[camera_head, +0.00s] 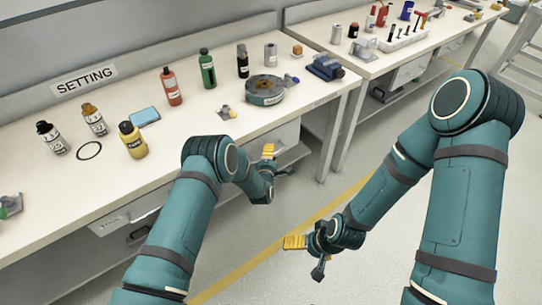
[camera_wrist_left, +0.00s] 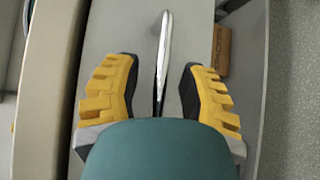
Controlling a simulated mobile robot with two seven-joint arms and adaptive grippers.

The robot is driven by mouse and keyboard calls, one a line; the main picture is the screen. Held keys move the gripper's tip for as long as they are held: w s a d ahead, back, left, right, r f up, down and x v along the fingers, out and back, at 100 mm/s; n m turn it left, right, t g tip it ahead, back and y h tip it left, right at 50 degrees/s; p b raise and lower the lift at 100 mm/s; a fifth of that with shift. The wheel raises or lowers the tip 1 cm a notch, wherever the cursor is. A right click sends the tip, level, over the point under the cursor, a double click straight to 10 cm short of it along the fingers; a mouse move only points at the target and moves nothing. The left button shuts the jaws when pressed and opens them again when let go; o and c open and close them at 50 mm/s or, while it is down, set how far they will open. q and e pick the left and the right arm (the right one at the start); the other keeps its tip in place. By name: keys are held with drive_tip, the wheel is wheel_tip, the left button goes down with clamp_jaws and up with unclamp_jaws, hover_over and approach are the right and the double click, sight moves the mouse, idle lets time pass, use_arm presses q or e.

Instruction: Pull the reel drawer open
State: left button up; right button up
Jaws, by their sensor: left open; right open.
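The reel drawer (camera_head: 286,134) has a pale grey front under the right end of the near bench. My left gripper (camera_head: 277,162) is at this front and hides part of it. In the left wrist view the drawer front (camera_wrist_left: 196,35) fills the middle, with a slim silver handle (camera_wrist_left: 163,50) standing out from it. My open left fingers (camera_wrist_left: 155,95) are on either side of the handle, with a visible gap on each side. A brown label-like piece (camera_wrist_left: 222,50) lies to the right. My right gripper (camera_head: 305,256) is open and empty over the floor.
A round grey-green reel-like object (camera_head: 265,91) stands on the near bench (camera_head: 200,122), among bottles and cans. A second drawer (camera_head: 125,218) is further left under this bench. Another bench (camera_head: 375,62) stands at the back right. The floor around my right gripper is clear.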

use_arm(q)
clamp_jaws()
use_arm(e)
drive_tip(key=shift+d, duration=0.1)
idle(0.4)
